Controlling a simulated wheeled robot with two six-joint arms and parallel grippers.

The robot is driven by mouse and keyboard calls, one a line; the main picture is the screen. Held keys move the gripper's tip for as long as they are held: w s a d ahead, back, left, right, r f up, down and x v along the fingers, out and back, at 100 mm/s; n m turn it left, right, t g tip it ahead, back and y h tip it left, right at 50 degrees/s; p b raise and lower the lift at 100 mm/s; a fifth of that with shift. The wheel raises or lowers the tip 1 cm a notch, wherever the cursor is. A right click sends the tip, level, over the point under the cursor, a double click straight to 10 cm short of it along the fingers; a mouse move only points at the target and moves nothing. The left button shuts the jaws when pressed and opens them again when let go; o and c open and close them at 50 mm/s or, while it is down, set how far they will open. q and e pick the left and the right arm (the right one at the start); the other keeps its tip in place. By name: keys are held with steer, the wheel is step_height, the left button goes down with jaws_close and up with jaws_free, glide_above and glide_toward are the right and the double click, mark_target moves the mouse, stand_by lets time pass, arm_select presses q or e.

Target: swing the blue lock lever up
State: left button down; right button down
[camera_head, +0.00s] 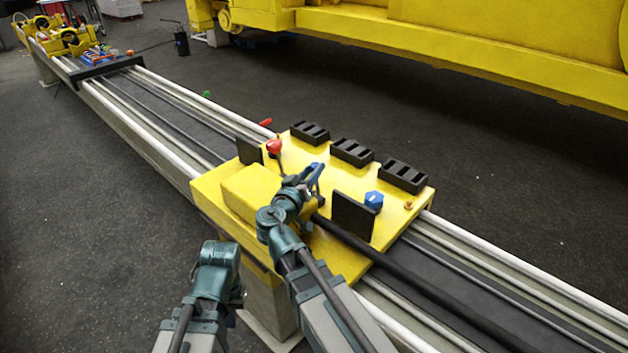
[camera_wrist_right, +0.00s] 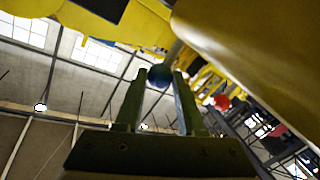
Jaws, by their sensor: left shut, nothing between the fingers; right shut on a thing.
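The blue lock lever (camera_head: 315,172) stands on the yellow carriage plate (camera_head: 230,186), beside the raised yellow block. Its round blue knob shows in the right wrist view (camera_wrist_right: 160,75), between my two fingers. My right gripper (camera_head: 308,182) is shut on the lever at this knob; in the head view, the gripper and wrist hide the lever's lower part and pivot. My left arm is folded low in front of the rail, left of my right arm; its fingertips cannot be made out.
A red-knobbed lever (camera_head: 273,147) stands close left of my right gripper. A black upright plate (camera_head: 353,216), a blue knob (camera_head: 374,200) and black blocks (camera_head: 352,152) sit to the right. A black tube (camera_head: 420,282) runs along the rail. The floor in front is clear.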

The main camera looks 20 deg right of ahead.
steer(key=shift+s+a+f+b, duration=0.25)
steer(key=shift+b, duration=0.25)
steer(key=c, duration=0.5)
jaws_free()
steer(key=shift+r, duration=0.1)
